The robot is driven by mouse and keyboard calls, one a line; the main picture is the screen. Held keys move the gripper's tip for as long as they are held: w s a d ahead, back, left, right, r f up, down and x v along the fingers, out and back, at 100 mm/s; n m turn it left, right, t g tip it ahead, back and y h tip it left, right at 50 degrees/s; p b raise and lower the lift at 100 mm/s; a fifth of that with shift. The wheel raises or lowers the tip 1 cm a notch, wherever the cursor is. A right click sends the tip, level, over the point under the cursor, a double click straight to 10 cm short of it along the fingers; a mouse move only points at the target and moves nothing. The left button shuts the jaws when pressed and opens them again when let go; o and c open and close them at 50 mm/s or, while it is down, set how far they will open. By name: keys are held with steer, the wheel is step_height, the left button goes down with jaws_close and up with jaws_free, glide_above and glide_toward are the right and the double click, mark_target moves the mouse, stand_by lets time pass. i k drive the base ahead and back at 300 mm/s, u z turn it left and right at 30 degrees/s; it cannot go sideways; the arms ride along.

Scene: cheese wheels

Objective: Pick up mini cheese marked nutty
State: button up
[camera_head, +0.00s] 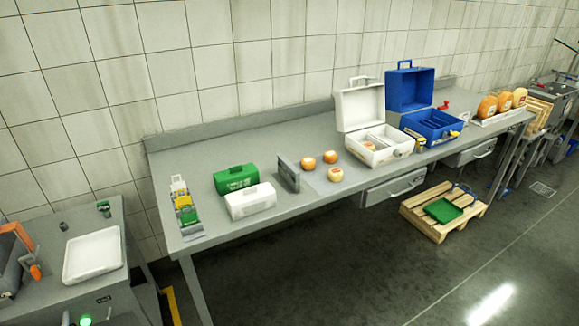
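Three small round cheeses sit close together on the grey worktable. One orange-brown cheese (308,163) is at the left, a second orange-brown cheese (330,156) is behind and to the right, and a paler cheese (335,174) is in front. A further small round cheese (369,147) appears to lie inside the open white case. Any markings are too small to read, so I cannot tell which one is marked nutty. My gripper is not in view.
A dark upright panel (287,174) stands just left of the cheeses. Green (235,178) and white (249,200) boxes are farther left. An open white case (361,108) and blue case (409,90) stand right. Larger cheeses (487,107) are at the far right. The table's (270,140) back is clear.

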mark_target(308, 164)
steer(key=z, duration=0.4)
steer(key=k, duration=0.2)
steer(key=u, duration=2.95)
steer(key=k, duration=0.25)
steer(key=u, duration=2.05)
steer(key=k, duration=1.3)
steer(key=u, duration=0.3)
